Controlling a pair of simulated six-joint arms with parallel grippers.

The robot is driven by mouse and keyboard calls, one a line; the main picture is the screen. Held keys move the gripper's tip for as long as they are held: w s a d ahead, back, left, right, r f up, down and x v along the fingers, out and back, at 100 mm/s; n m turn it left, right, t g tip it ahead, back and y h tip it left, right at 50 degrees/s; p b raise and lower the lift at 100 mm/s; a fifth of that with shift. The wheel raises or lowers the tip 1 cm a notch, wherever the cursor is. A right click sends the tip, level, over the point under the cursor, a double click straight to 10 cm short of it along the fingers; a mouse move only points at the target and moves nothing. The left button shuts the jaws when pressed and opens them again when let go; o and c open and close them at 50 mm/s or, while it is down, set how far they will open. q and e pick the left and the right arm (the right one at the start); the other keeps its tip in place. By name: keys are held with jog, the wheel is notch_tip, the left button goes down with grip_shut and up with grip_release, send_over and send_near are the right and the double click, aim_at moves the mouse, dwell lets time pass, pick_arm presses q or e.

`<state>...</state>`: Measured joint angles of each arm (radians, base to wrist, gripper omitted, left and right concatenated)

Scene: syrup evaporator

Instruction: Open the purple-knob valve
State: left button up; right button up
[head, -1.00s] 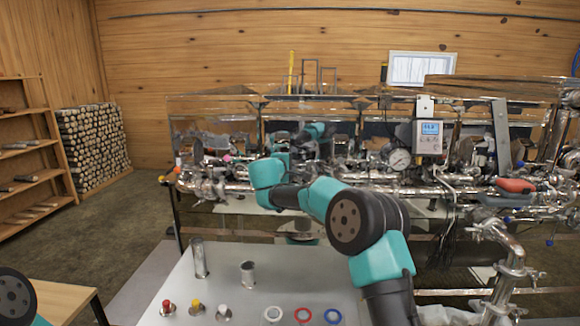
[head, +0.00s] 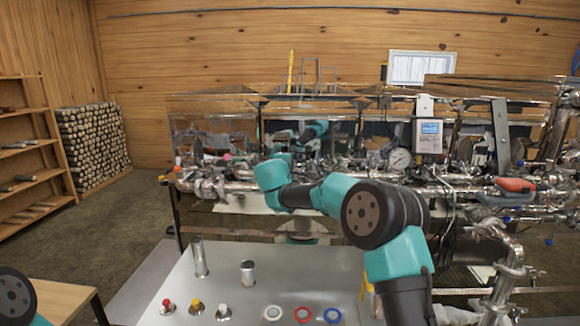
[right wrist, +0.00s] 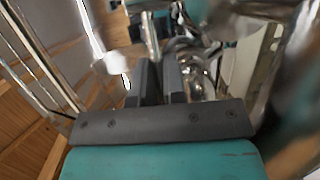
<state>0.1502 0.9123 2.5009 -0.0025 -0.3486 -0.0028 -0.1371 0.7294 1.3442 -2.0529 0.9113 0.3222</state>
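A small pink-purple knob (head: 228,157) shows on the pipework at the left of the evaporator in the head view. It is too small to tell whether its valve is open or shut. My right arm reaches across to the pipes just right of this knob. In the head view its gripper is hidden behind my wrist. In the right wrist view my right gripper (right wrist: 158,70) points at blurred metal pipes, its dark fingers close together. My left gripper is out of view; only part of my left arm shows at the lower left.
Shiny pipes run along the evaporator, with a round gauge (head: 399,159), a digital display box (head: 428,135) and a red-orange handle (head: 515,185). The grey table (head: 225,270) in front holds metal cylinders, small knobbed parts and several rings. A pale blurred object (right wrist: 106,64) is left of the fingers.

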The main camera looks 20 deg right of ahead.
jog(key=shift+o, duration=0.6)
jog(key=v, duration=1.7)
jog(key=shift+a, duration=0.2)
jog(key=shift+s+r, duration=0.1)
jog(key=shift+r, duration=0.05)
